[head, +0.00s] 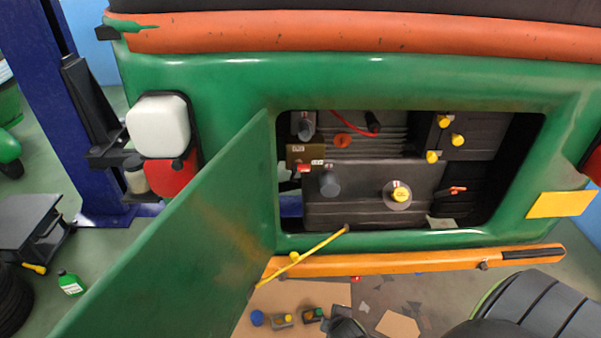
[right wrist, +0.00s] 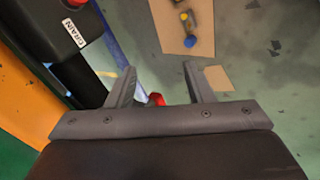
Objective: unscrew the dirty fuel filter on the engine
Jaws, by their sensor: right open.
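The engine (head: 365,190) shows in the open rear bay of a green vehicle in the head view. A dark grey round canister (head: 329,184) stands out from its lower left front, and a similar one (head: 305,127) is higher up at the left. I cannot tell for sure which is the dirty fuel filter. My right gripper (right wrist: 158,86) is open and empty in the right wrist view, its two grey fingers apart above the floor. A small red thing (right wrist: 156,99) shows between the fingers, lower down. My left gripper is not in view.
The open green door (head: 180,240) covers the left front of the bay, with a yellow rod (head: 318,246) beside it. An orange bumper (head: 420,262) runs below. Cardboard (right wrist: 169,35) with small parts, one blue (right wrist: 190,41), lies on the floor. A dark part (right wrist: 72,32) is labelled DRAIN.

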